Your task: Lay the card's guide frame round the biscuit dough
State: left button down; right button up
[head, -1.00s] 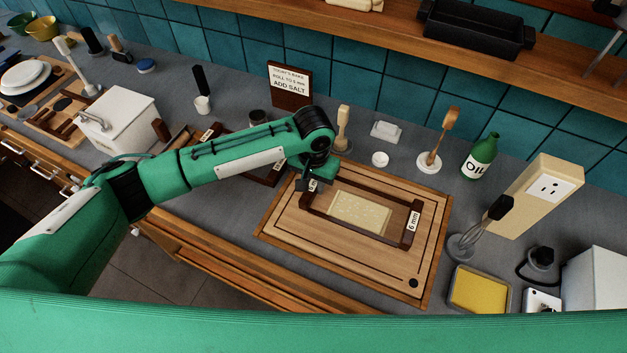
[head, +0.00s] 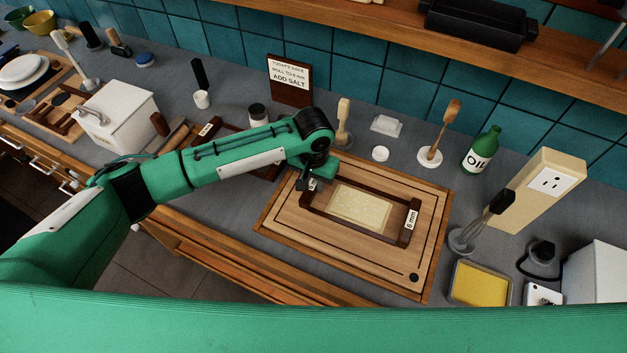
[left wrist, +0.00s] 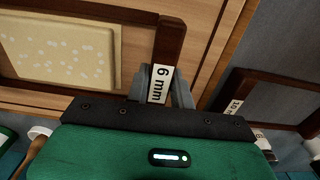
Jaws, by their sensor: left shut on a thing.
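The biscuit dough (head: 362,206) is a pale speckled slab on the wooden board (head: 330,262); it also shows in the left wrist view (left wrist: 70,50). The dark wooden guide frame labelled 6 mm (head: 352,227) surrounds the dough, apart from its edges. I cannot tell whether it rests fully on the board. My left gripper (head: 312,185) is shut on the frame's left end bar; in the left wrist view its fingers (left wrist: 160,88) straddle the 6 mm label. The card (head: 290,77) stands at the back by the tiles. My right gripper is not in view.
Another dark frame labelled 10 (left wrist: 235,105) lies left of the board. A small jar (head: 257,115), brushes and an oil bottle (head: 481,152) stand behind.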

pick_arm(q)
jog(key=shift+f, duration=0.25)
jog(key=c, duration=1.1)
grip_release()
jog(key=shift+r+b, duration=1.65)
jog(key=shift+r, duration=5.25)
jog(key=shift+f, duration=0.1)
